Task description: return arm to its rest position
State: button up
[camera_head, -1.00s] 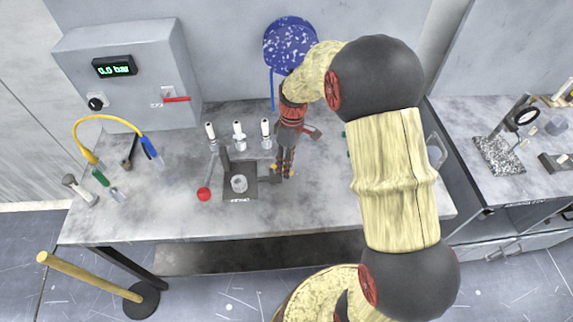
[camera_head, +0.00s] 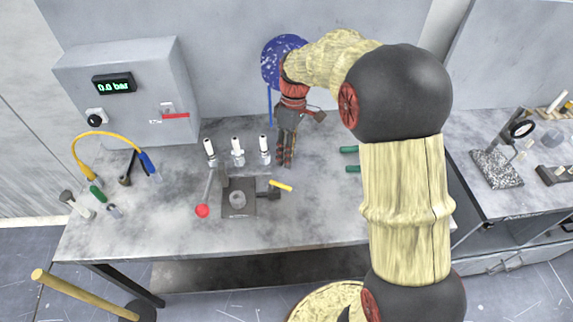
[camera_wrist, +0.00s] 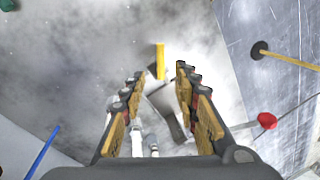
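My gripper (camera_head: 286,164) hangs fingers-down over the bench, behind the dark fixture. In the wrist view my gripper (camera_wrist: 158,72) has its two fingers apart with nothing held between them. The fixture (camera_head: 238,210) is a dark block with a round clear part on top and a side lever with a yellow handle (camera_head: 280,186). The handle also shows in the wrist view (camera_wrist: 160,62), beyond the fingertips and apart from them. My arm reaches in from the right of the head view.
Several white-topped fittings (camera_head: 238,152) stand left of my gripper. A red-knobbed lever (camera_head: 202,211) is beside the fixture. A blue speckled disc (camera_head: 279,62) is behind my wrist. A grey panel (camera_head: 140,85) reads 0.0 bar. Green-handled items (camera_head: 351,150) lie right.

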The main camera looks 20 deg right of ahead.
jog(key=shift+r, duration=0.4)
jog(key=shift+w, duration=0.1)
jog(key=s+a+r+m+t, duration=0.2)
jog(key=s+r+m, duration=0.1)
jog(key=s, duration=0.5)
jog(key=s+a+r+m+t+h+b, duration=0.1)
jog(key=s+r, duration=0.3)
jog(key=s, duration=0.4)
jog(key=s+a+r+m+t+b, duration=0.1)
jog(key=s+r+m+t, duration=0.3)
jog(key=s, duration=0.4)
jog(key=shift+a+r+m+h, duration=0.3)
jog(key=shift+a, duration=0.6)
